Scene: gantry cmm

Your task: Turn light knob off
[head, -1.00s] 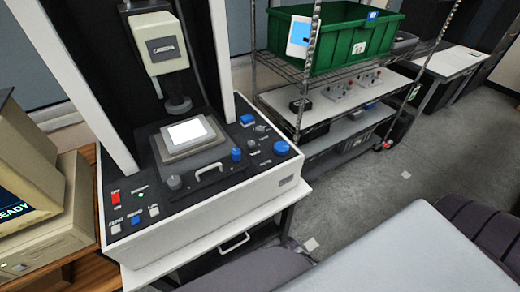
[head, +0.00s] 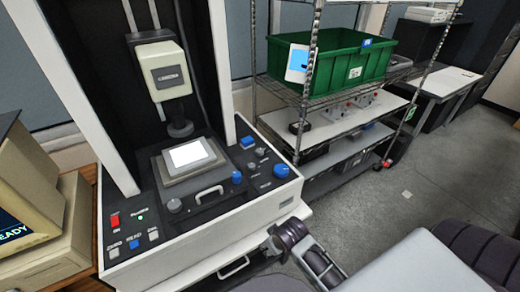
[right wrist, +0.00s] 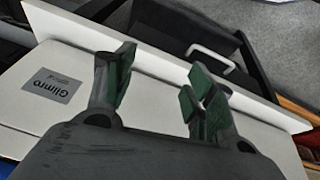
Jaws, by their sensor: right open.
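The machine's dark control panel (head: 148,228) is in the middle left of the head view, with several knobs on it. They include a large blue knob (head: 281,170), a smaller blue knob (head: 237,177), a grey knob (head: 175,205) and small grey knobs (head: 252,167). The labels are too small to tell which is the light knob. A lit white plate (head: 193,154) sits on the stage. My right gripper (head: 274,243) is low, in front of the machine's front edge, apart from the knobs. Its fingers (right wrist: 160,84) are open and empty in the right wrist view. My left gripper is not in view.
A camera head (head: 164,72) hangs above the stage. A beige computer (head: 35,205) stands at the left. A wire shelf with a green crate (head: 350,68) stands right of the machine. The right wrist view shows a white panel with a Glimro label (right wrist: 52,85) and a drawer handle (right wrist: 212,58).

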